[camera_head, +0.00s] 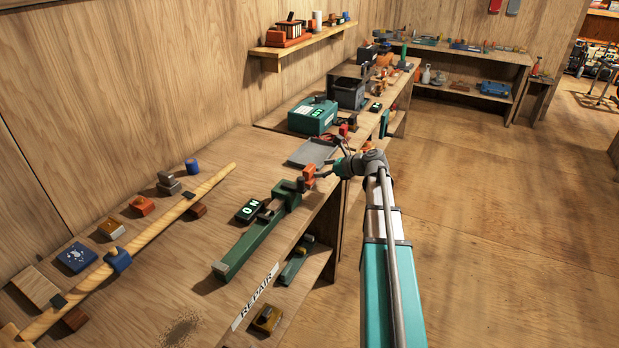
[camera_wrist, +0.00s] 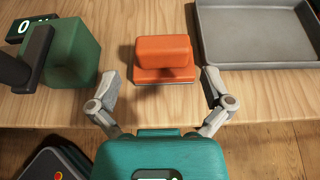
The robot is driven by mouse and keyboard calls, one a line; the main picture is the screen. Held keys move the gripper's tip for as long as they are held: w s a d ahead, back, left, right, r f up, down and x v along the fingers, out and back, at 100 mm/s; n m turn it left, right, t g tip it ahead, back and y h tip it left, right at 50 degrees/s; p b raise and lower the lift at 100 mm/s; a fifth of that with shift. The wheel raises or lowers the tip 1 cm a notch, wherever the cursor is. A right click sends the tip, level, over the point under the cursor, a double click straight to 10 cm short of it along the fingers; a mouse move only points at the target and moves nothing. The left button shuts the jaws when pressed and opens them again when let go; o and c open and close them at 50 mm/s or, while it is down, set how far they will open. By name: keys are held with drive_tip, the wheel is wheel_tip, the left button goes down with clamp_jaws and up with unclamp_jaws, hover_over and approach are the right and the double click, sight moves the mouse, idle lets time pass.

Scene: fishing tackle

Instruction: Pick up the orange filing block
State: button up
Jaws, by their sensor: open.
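The orange filing block (camera_wrist: 163,55) is a two-tier block standing on the wooden bench in the wrist view, near the bench's front edge. In the head view it (camera_head: 309,172) shows just left of my gripper (camera_head: 325,171). In the wrist view my gripper (camera_wrist: 161,83) is open, with one finger on each side of the block's near end.
A green clamp-like tool (camera_head: 288,188) stands left of the block, its green body (camera_wrist: 72,52) close by in the wrist view. A grey tray (camera_head: 312,152) lies behind right, also in the wrist view (camera_wrist: 257,53). A teal box (camera_head: 312,116) stands farther back.

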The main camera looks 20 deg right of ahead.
sight(312, 169)
drive_tip(key=shift+b+x, duration=0.95)
drive_tip(key=shift+x, duration=1.65)
drive_tip(key=shift+w+d, duration=0.1)
drive_tip(key=c, duration=1)
